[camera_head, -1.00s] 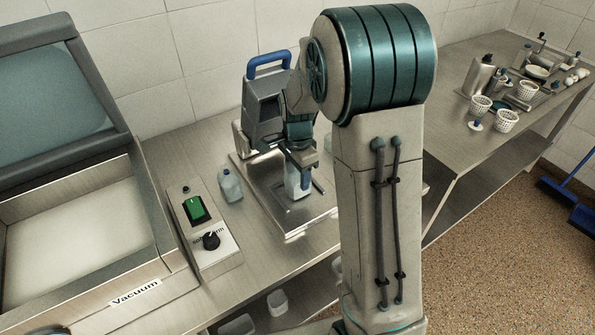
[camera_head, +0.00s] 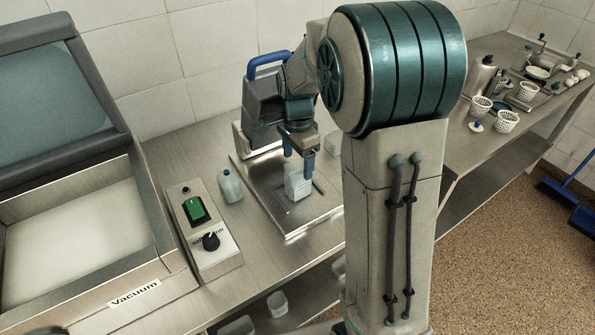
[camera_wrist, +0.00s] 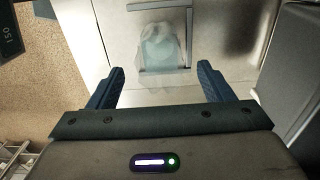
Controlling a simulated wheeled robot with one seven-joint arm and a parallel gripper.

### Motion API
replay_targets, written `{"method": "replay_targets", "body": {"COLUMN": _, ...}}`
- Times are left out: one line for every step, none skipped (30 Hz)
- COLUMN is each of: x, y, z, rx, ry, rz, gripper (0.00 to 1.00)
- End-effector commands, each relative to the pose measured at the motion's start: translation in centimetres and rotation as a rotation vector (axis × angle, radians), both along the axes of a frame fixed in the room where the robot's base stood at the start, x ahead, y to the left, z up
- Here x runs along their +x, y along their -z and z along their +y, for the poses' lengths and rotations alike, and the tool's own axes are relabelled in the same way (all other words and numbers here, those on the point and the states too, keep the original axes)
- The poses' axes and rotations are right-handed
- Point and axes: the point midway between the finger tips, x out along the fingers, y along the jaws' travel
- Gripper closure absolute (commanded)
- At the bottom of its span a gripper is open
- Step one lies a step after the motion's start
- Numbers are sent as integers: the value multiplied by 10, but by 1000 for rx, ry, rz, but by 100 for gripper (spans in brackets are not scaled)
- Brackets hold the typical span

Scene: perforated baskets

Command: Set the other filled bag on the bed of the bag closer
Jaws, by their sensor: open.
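A clear filled bag (camera_head: 298,184) stands upright on the metal bed of the bag closer (camera_head: 270,200), below my gripper. My gripper (camera_head: 299,162) is open and empty, just above the bag, with its blue fingers pointing down. In the wrist view the translucent bag (camera_wrist: 160,45) lies ahead of and between the two spread fingers (camera_wrist: 160,85), apart from both. Another bag (camera_head: 230,186) stands on the counter left of the bed. The closer's grey body with its blue handle (camera_head: 268,64) is behind my gripper and partly hidden by my arm.
A control box with a green switch (camera_head: 196,209) and a dial stands left of the bed. The vacuum machine (camera_head: 85,235) with its raised lid fills the left. Several containers are on the shelf below. White perforated baskets (camera_head: 507,122) stand on the far right table.

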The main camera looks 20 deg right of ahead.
Motion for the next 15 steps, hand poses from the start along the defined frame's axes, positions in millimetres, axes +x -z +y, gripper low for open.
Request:
{"method": "replay_targets", "body": {"x": 1, "y": -12, "z": 0, "rx": 0, "ry": 0, "rz": -5, "gripper": 26}}
{"method": "replay_targets", "body": {"x": 1, "y": -19, "z": 0, "rx": 0, "ry": 0, "rz": -4, "gripper": 26}}
{"method": "replay_targets", "body": {"x": 1, "y": -27, "z": 0, "rx": 1, "ry": 0, "rz": -5, "gripper": 26}}
{"method": "replay_targets", "body": {"x": 1, "y": -33, "z": 0, "rx": 0, "ry": 0, "rz": -4, "gripper": 26}}
{"method": "replay_targets", "body": {"x": 0, "y": -38, "z": 0, "rx": 0, "ry": 0, "rz": -3, "gripper": 26}}
{"method": "replay_targets", "body": {"x": 0, "y": -44, "z": 0, "rx": 0, "ry": 0, "rz": -3, "gripper": 26}}
{"method": "replay_targets", "body": {"x": 0, "y": -49, "z": 0, "rx": 0, "ry": 0, "rz": -3, "gripper": 26}}
{"method": "replay_targets", "body": {"x": 0, "y": -53, "z": 0, "rx": 1, "ry": 0, "rz": -3, "gripper": 26}}
{"method": "replay_targets", "body": {"x": 0, "y": -57, "z": 0, "rx": 1, "ry": 0, "rz": -2, "gripper": 26}}
{"method": "replay_targets", "body": {"x": 0, "y": -60, "z": 0, "rx": 0, "ry": 0, "rz": -1, "gripper": 26}}
{"method": "replay_targets", "body": {"x": 0, "y": -62, "z": 0, "rx": 0, "ry": 0, "rz": -1, "gripper": 26}}
{"method": "replay_targets", "body": {"x": 0, "y": -65, "z": 0, "rx": 0, "ry": -3, "rz": -1, "gripper": 26}}
{"method": "replay_targets", "body": {"x": -1, "y": -66, "z": 0, "rx": 1, "ry": -7, "rz": -2, "gripper": 26}}
{"method": "replay_targets", "body": {"x": -3, "y": -68, "z": 0, "rx": 1, "ry": -14, "rz": -4, "gripper": 26}}
{"method": "replay_targets", "body": {"x": -6, "y": -70, "z": 0, "rx": 1, "ry": -32, "rz": -8, "gripper": 26}}
